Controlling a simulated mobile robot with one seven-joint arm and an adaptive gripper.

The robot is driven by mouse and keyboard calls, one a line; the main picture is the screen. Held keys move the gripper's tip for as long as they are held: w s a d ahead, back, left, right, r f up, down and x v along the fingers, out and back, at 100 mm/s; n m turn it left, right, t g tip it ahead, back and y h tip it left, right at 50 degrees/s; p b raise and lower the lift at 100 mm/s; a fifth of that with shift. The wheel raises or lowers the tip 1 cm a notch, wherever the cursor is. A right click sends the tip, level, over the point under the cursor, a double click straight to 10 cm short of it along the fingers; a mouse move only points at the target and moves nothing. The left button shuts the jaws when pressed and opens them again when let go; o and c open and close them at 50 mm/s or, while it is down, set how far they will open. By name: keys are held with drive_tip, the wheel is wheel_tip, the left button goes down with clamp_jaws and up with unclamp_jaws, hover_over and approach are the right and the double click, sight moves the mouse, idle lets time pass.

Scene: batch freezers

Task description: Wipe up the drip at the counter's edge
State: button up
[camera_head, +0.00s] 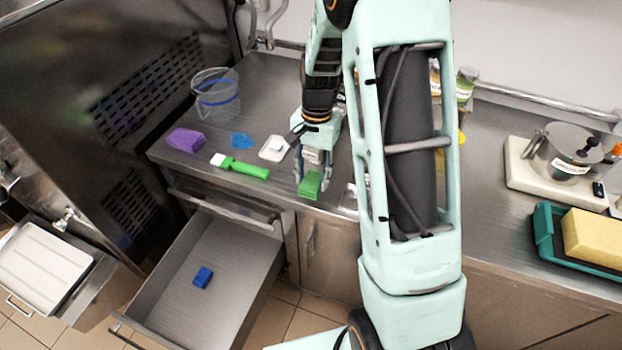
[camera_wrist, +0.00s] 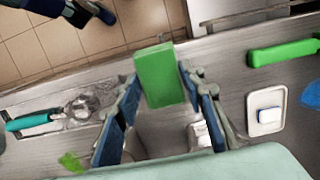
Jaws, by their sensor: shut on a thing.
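My gripper (camera_head: 314,170) is low over the counter (camera_head: 240,190), near its front edge. It is shut on a green block (camera_head: 310,184), which looks like a sponge. In the wrist view the block (camera_wrist: 160,76) sits between the fingertips (camera_wrist: 160,88), close to the edge. Whether it touches the counter I cannot tell. No drip shows clearly at the edge; the block may hide one. A flat, irregular green patch (camera_wrist: 71,162) lies farther in on the counter. A flat blue patch (camera_head: 241,140) lies left of my gripper.
A green-handled tool (camera_head: 240,166), a small white tray (camera_head: 274,148), a purple block (camera_head: 185,140) and a clear bucket (camera_head: 215,92) stand left. A scoop (camera_wrist: 80,108) lies beside the gripper. The open drawer (camera_head: 245,265) below holds a blue block (camera_head: 203,277).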

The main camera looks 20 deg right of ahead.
drive_tip(key=shift+r+p, duration=0.9)
drive_tip(key=shift+r, duration=0.7)
